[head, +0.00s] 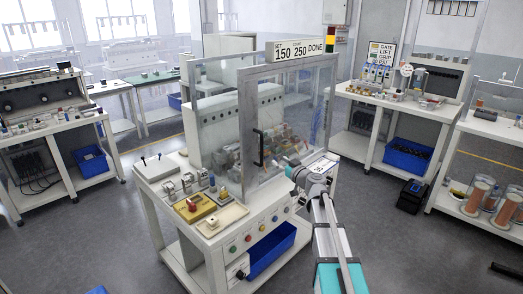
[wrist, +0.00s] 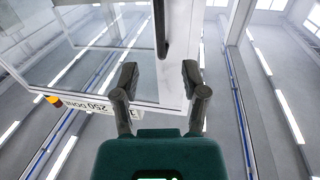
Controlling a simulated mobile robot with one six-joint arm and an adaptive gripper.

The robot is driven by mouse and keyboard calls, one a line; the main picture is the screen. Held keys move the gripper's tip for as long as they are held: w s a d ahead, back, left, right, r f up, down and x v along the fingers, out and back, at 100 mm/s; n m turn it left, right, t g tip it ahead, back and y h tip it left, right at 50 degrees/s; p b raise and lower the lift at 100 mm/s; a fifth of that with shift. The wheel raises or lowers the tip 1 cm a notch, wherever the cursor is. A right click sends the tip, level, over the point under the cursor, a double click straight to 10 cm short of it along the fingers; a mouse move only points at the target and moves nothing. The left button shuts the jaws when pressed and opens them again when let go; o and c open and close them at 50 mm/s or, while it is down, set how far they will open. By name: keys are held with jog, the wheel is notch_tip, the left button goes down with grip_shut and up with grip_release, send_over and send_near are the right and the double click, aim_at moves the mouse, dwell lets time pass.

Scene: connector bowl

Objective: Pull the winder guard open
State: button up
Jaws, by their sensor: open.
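The winder guard (head: 246,125) is a clear panel in a grey frame on the front of the white winder machine. A black vertical handle (head: 259,147) is fixed near its left edge. My gripper (head: 288,163) is just right of the handle's lower part, in front of the panel. In the wrist view the handle (wrist: 160,30) lies just beyond the open fingertips (wrist: 158,75), in line with the gap between them. The guard's pale frame post (wrist: 173,85) shows behind the gap. The fingers are apart and hold nothing. I cannot tell whether the guard is slightly ajar.
The machine's worktop (head: 150,172) carries small fixtures and a yellow-red box (head: 194,207) left of the guard. A blue bin (head: 270,250) sits below. Benches stand left (head: 60,125) and right (head: 400,100). The floor in front of the right bench is partly clear.

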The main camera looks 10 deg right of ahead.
send_over(262, 163)
jog(key=shift+w, duration=0.35)
dwell(0.3)
grip_shut()
dwell(0.3)
